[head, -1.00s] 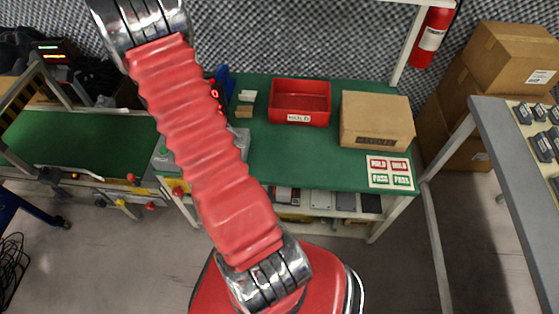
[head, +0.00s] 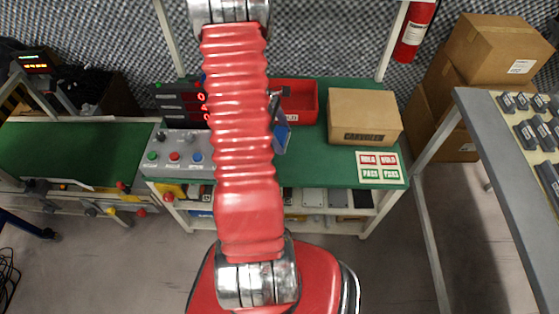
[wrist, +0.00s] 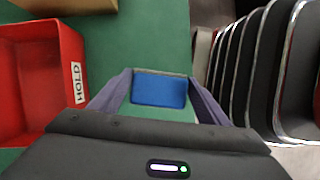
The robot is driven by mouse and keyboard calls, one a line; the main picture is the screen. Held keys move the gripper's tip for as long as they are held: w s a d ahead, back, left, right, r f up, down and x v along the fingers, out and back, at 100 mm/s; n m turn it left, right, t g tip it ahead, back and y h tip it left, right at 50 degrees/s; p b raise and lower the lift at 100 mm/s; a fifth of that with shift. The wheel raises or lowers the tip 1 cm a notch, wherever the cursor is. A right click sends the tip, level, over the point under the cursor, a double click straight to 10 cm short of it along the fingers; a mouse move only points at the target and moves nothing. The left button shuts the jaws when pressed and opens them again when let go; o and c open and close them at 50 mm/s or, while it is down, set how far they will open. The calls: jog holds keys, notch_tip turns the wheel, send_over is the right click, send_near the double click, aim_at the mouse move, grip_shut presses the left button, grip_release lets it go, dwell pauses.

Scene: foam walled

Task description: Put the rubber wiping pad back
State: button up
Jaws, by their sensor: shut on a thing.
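The blue wiping pad (wrist: 158,90) shows between the two fingers of my gripper (wrist: 158,98) in the wrist view, over the green tabletop. My gripper is shut on it. In the head view, my gripper (head: 280,112) is partly hidden behind my red arm, in front of the red bin. The blue pad (head: 282,138) hangs below it over the green bench (head: 318,162). I cannot tell its height above the bench.
The red bin (head: 305,103) stands at the back, left of a cardboard box (head: 363,117). A HOLD/PASS card (head: 380,167) lies at the front right. Bare bench lies before the bin.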

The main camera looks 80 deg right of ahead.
jog(key=shift+s+f+n+h, duration=0.1)
jog(key=shift+f+n+h, duration=0.25)
jog(key=shift+n, duration=0.25)
jog(key=shift+w+d+f+n, duration=0.2)
jog(key=shift+d+n, duration=0.1)
jog(key=shift+n, duration=0.3)
jog(key=shift+f, duration=2.9)
jog(key=shift+f, duration=0.15)
jog(key=shift+f, duration=1.95)
